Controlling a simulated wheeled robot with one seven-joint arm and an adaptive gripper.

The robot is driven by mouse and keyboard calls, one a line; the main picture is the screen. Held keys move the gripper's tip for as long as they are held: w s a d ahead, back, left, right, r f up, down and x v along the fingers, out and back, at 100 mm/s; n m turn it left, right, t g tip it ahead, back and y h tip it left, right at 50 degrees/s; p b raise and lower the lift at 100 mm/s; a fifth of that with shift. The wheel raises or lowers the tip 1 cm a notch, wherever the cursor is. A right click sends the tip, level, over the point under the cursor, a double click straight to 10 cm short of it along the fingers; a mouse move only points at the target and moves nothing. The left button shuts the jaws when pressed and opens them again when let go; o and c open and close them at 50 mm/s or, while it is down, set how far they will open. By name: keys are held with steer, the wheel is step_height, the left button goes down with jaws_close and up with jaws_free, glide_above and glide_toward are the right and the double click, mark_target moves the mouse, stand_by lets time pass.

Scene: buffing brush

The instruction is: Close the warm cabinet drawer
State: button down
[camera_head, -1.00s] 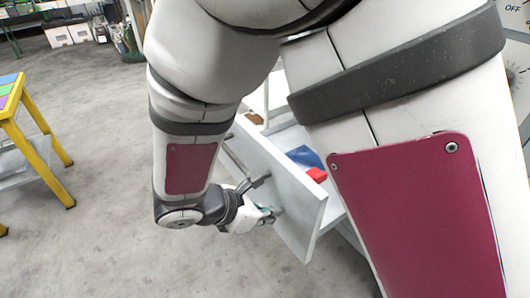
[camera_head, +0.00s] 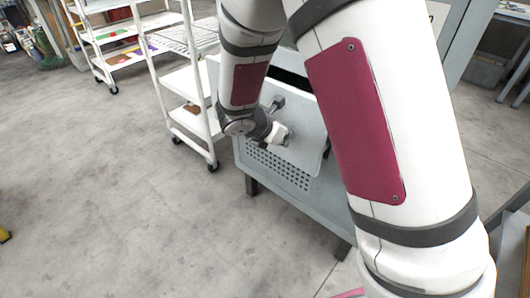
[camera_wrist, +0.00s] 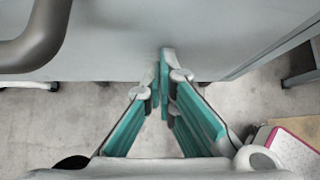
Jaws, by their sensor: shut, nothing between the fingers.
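The warm cabinet (camera_head: 250,165) is a light grey metal box on dark legs, with a perforated lower panel. Its drawer front (camera_head: 312,125) is a plain pale panel, partly hidden behind my arm. A dark gap shows above the panel, and its right edge appears to stand slightly proud of the cabinet. My gripper (camera_head: 288,138) is at the drawer front, below its handle (camera_head: 277,103). In the wrist view the teal fingers (camera_wrist: 167,58) are shut and empty, with their tips at or very near the drawer front (camera_wrist: 120,60). The dark curved handle (camera_wrist: 40,40) is at upper left.
A white wheeled shelf rack (camera_head: 185,85) stands just left of the cabinet. Another rack (camera_head: 110,40) with coloured items is farther back. The grey concrete floor (camera_head: 110,190) at left and front is clear. A table (camera_head: 515,75) stands at the far right.

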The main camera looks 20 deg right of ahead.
steer(key=w+d, duration=0.1)
steer(key=d, duration=0.1)
steer(key=w+d, duration=0.1)
steer(key=d, duration=0.1)
steer(key=w+d, duration=0.2)
steer(key=shift+w+d, duration=0.1)
steer(key=shift+d+r, duration=0.1)
